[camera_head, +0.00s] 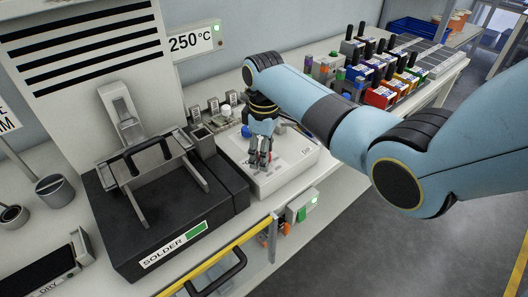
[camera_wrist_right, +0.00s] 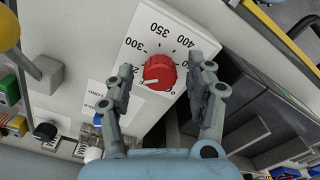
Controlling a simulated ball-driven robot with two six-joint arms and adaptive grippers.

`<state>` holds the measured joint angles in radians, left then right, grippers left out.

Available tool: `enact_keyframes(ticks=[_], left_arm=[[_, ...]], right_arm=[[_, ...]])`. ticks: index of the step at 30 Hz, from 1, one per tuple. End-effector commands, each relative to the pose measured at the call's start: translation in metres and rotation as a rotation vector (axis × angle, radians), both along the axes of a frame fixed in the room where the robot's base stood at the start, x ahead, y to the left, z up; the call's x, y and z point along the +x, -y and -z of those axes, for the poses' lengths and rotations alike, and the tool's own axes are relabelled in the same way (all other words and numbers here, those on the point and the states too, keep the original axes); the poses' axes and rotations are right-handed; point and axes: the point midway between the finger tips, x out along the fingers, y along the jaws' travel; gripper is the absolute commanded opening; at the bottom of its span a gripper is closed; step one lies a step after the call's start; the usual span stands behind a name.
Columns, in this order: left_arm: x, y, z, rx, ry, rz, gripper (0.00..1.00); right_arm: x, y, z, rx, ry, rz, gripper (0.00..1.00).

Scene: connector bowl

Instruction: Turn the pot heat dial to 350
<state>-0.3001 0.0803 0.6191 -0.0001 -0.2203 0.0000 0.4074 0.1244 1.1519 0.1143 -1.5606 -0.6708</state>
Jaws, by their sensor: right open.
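The red heat dial (camera_wrist_right: 159,71) sits on a white plate (camera_wrist_right: 139,43) printed with 300, 350 and 400, seen in the right wrist view. A pale pointer mark on the dial faces lower left, away from 350. My right gripper (camera_wrist_right: 164,88) is open, with one finger on each side of the dial in that view; contact is not visible. In the head view my right gripper (camera_head: 261,163) points down over the white control box (camera_head: 283,177) and hides the dial. A wall sign (camera_head: 190,42) reads 250°C. My left gripper is not in view.
The black solder pot (camera_head: 150,225) with its raised frame and handle stands close left of the control box. Small labelled parts (camera_head: 212,108) stand behind the box. A bench edge with a yellow rail (camera_head: 215,257) lies in front.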

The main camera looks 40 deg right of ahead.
Motion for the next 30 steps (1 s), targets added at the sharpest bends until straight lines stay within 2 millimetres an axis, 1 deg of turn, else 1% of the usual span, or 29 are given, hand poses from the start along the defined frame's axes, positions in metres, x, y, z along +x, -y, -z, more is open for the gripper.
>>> enact_keyframes(ticks=[7,8,20,21,26,30], left_arm=[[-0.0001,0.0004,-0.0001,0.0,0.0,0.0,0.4],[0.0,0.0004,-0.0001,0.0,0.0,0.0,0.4],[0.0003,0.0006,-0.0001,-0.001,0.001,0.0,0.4],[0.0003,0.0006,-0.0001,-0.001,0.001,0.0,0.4],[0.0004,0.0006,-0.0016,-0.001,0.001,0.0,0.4],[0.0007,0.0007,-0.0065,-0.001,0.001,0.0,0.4]], right_arm=[[0.0001,-0.0002,0.0011,0.0,0.0,0.0,0.55],[0.0001,-0.0002,0.0011,0.0,0.0,0.0,0.54],[-0.0002,-0.0002,0.0011,0.0,0.0,0.0,0.02],[-0.0002,-0.0002,0.001,0.0,0.0,0.0,0.0],[-0.0003,-0.0003,0.0007,0.0,-0.001,0.01,0.0],[-0.0006,-0.0005,-0.0002,0.0,-0.003,0.046,0.0]])
